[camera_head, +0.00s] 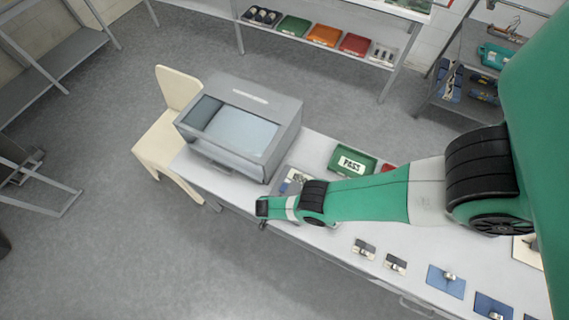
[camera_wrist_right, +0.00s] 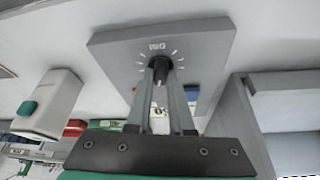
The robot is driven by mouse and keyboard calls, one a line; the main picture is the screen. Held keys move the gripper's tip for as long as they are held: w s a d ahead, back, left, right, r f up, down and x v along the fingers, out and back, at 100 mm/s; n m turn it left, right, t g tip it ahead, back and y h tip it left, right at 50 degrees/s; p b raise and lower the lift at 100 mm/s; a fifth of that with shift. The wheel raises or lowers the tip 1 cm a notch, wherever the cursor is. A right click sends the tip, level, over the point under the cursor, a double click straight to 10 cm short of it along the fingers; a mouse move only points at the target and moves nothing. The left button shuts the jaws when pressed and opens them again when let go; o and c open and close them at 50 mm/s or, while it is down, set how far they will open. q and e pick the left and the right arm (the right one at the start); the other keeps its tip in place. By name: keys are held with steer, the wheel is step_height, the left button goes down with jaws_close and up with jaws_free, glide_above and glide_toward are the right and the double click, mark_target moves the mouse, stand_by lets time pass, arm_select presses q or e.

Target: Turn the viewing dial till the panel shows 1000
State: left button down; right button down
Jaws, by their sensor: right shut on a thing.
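The viewing dial (camera_wrist_right: 161,64) is a small black knob on the face of a grey box (camera_wrist_right: 205,50), ringed by light tick marks. A small display (camera_wrist_right: 157,46) with short light characters is beside the knob; it appears upside down and I cannot read it surely. My right gripper (camera_wrist_right: 162,72) has its two fingers closed on the knob. In the head view my right arm (camera_head: 370,195) reaches in from the right across the table, and its gripper (camera_head: 262,213) is at the table's front edge. The arm partly hides the box. My left gripper is not in view.
A grey cabinet with a glass top (camera_head: 240,125) stands on the table's left end, beside a cream chair (camera_head: 165,140). A green PASS tray (camera_head: 352,163) lies behind my arm. Several small parts and blue plates (camera_head: 446,281) lie along the front.

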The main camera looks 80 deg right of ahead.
stand_by(0.3)
steer(key=c, duration=0.8)
jaws_free()
steer(key=p+v, duration=0.9)
steer(key=v, duration=0.2)
steer(key=shift+r, duration=0.3)
steer(key=shift+w+a, duration=0.1)
steer(key=shift+a, duration=0.05)
